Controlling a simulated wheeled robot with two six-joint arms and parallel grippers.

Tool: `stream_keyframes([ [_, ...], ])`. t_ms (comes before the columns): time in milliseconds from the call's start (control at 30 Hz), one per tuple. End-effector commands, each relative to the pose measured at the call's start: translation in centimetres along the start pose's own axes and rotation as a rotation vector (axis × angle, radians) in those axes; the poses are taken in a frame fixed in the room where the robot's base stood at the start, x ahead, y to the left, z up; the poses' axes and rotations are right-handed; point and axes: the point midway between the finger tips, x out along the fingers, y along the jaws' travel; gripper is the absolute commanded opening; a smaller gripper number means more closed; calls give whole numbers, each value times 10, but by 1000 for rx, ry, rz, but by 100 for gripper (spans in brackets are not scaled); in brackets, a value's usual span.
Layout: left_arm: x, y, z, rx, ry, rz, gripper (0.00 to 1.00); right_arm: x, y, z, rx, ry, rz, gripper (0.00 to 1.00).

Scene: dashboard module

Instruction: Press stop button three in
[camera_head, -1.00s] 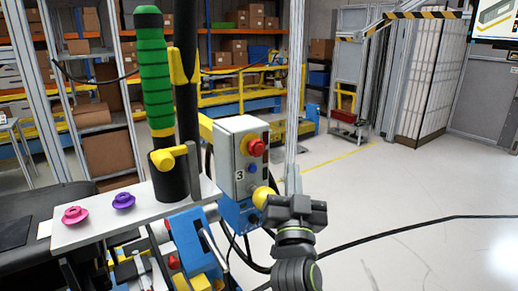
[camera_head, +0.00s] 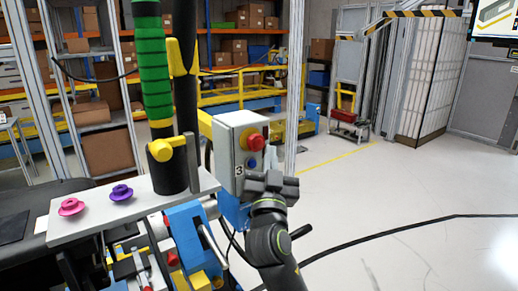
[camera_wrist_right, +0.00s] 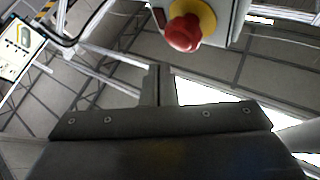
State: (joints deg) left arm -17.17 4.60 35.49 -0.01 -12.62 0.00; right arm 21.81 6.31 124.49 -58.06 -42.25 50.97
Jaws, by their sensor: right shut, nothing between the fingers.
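The grey control box (camera_head: 225,150) carries the label 3, a red mushroom button (camera_head: 254,141) and a small blue button below it. The red button (camera_wrist_right: 185,33) also shows in the right wrist view, on a yellow collar, standing out from the box face at the top of the picture. My right gripper (camera_head: 270,183) is in front of the lower part of the box, below the red button, and covers that part. In the right wrist view its fingers (camera_wrist_right: 160,85) are shut and empty, apart from the button. My left gripper is not in view.
A green and black post (camera_head: 156,75) stands left of the box. A grey shelf (camera_head: 95,218) holds a pink knob (camera_head: 71,206) and a purple knob (camera_head: 121,192). Blue and yellow parts (camera_head: 188,235) are below the box. The floor on the right is open.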

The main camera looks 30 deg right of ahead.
Motion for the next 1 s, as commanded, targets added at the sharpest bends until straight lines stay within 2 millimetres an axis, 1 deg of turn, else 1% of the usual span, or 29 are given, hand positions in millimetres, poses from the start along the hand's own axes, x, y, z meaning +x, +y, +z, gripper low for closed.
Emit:
stream_keyframes([
  [33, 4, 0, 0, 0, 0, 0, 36, 2, -2, 4, 0, 1, 0, 0],
  [233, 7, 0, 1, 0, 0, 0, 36, 9, -6, 7, -1, 0, 1, 0],
  [1000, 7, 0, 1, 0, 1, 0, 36, 9, -6, 7, 0, -1, 1, 0],
])
